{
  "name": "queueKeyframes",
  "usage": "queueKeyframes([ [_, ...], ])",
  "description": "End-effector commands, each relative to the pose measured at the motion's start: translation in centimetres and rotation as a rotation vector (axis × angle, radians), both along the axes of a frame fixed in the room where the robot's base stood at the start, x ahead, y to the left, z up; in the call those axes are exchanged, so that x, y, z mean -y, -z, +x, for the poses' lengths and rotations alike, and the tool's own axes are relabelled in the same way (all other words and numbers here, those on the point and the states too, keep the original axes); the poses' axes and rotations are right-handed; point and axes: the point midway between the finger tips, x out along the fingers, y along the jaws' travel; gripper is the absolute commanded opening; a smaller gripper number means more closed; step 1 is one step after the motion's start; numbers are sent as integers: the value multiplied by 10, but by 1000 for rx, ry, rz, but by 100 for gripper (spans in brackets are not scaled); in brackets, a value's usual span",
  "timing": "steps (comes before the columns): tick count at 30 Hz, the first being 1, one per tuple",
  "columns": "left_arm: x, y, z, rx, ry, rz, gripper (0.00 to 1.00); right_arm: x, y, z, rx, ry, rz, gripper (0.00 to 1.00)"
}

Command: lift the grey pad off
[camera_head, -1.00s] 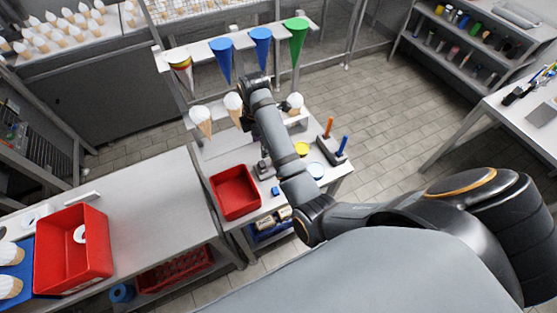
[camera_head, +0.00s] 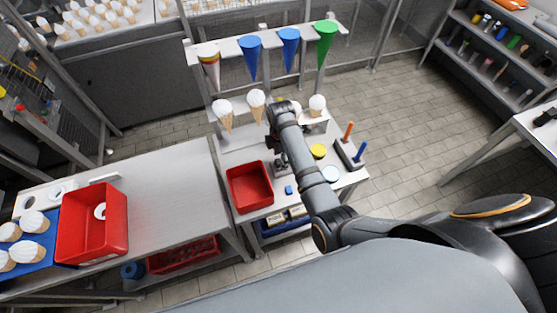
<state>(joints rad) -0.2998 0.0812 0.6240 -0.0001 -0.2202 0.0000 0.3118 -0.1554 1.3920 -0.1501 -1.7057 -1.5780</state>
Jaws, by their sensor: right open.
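My right arm reaches over the small work table from the lower right. Its gripper (camera_head: 279,150) is at the far end, mostly hidden behind the forearm, above the middle of the table. I see nothing held in it. A small grey piece (camera_head: 281,168) sits on the table just below the gripper, partly covered by the arm. It may be the grey pad, but I cannot tell for sure. Whether the gripper touches it cannot be made out. My left gripper is out of view.
A red bin (camera_head: 249,187) stands left of the arm. White-topped cones (camera_head: 257,104) and a rail (camera_head: 205,47) of coloured cones are behind. A yellow disc (camera_head: 318,151) and a dark block (camera_head: 349,155) with orange and blue handles are on the right. A second red bin (camera_head: 92,220) stands left.

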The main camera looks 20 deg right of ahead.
Motion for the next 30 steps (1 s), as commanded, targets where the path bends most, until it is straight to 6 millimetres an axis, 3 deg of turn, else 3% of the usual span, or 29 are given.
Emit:
queueKeyframes([
  [9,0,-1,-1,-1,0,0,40,0,10,0,0,1,1,53],
  [18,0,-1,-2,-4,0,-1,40,0,10,0,0,1,1,13],
  [30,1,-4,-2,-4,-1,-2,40,0,6,0,0,1,1,11],
])
